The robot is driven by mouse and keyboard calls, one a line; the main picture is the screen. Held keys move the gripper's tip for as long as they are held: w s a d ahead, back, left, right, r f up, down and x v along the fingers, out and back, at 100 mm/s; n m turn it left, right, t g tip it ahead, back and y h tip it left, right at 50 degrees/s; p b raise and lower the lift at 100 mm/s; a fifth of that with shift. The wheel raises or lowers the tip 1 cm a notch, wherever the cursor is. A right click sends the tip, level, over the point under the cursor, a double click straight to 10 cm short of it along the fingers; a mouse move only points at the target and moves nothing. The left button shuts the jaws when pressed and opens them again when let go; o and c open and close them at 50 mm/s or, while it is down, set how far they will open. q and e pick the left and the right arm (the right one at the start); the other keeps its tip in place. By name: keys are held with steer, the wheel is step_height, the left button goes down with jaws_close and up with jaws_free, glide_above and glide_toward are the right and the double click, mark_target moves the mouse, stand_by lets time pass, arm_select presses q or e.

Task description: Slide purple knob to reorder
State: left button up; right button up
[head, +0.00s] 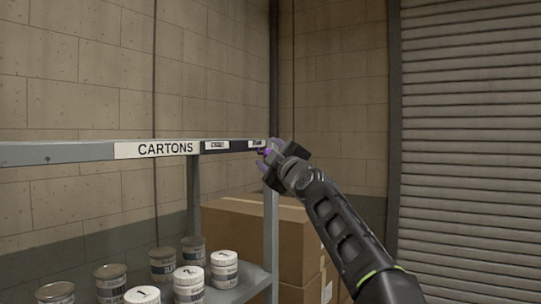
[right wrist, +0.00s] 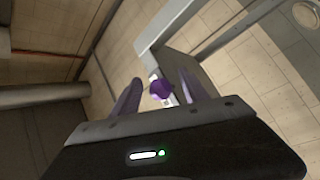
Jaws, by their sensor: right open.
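The purple knob (right wrist: 161,89) shows between my right gripper's two fingers in the right wrist view. In the head view, a bit of purple (head: 264,152) shows at the right end of the shelf rail, partly hidden by my right gripper (head: 268,158). My right gripper is open, with its fingers on either side of the knob; whether they touch it I cannot tell. A dark slider strip (head: 230,146) with two small white labels sits on the rail, right of the "CARTONS" label (head: 155,149). The label words are too small to read surely. My left gripper is out of view.
The grey shelf rail (head: 60,153) runs across the left. Below it, several labelled cans (head: 189,278) stand on a lower shelf. Brown cartons (head: 243,232) stand behind the rack post (head: 271,220). A roller shutter (head: 470,150) is at the right.

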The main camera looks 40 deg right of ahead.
steer(key=shift+s+a+f, duration=0.15)
steer(key=shift+s, duration=0.25)
steer(key=b+v, duration=0.2)
steer(key=v, duration=0.5)
